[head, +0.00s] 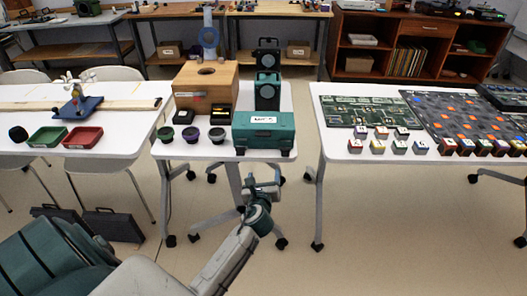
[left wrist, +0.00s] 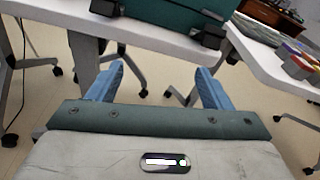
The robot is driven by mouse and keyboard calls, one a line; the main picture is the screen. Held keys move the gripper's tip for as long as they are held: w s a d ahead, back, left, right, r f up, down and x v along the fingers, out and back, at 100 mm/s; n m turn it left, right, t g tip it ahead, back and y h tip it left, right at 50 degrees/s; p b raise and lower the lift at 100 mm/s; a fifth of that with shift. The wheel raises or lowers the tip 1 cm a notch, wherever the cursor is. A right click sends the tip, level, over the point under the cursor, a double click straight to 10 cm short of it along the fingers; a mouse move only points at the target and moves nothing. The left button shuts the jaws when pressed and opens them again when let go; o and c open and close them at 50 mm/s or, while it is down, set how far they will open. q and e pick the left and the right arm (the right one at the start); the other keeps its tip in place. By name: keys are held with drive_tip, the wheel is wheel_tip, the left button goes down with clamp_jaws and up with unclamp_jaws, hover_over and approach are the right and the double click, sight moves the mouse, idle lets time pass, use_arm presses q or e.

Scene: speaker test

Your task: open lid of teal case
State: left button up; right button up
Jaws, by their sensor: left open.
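My left gripper (head: 263,182) is below and in front of the table edge, apart from the case. In the left wrist view its two blue fingers (left wrist: 158,84) are spread with nothing between them. My right gripper is not in view.
Behind the case stand a wooden box (head: 205,88) and a teal speaker (head: 268,92). Several small round pieces (head: 191,135) lie left of it. A right table (head: 345,167) holds circuit boards and blocks. A left table (head: 112,148) holds trays. Floor gaps separate the tables.

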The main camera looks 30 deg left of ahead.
use_arm(q)
drive_tip(key=m+t+y, duration=0.1)
drive_tip(key=m+y, duration=0.1)
approach(264, 127)
drive_tip(key=w+a, duration=0.1)
drive_tip(key=w, duration=0.1)
drive_tip(key=w+a+f, duration=0.1)
drive_tip(key=w+a, duration=0.1)
drive_tip(key=shift+w+a+f+b, duration=0.15)
drive_tip(key=shift+f+b, duration=0.1)
drive_tip(key=shift+b, duration=0.05)
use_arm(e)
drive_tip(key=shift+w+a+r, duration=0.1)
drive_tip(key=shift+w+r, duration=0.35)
use_arm(q)
drive_tip(key=c, duration=1.4)
drive_tip(key=shift+h, duration=0.3)
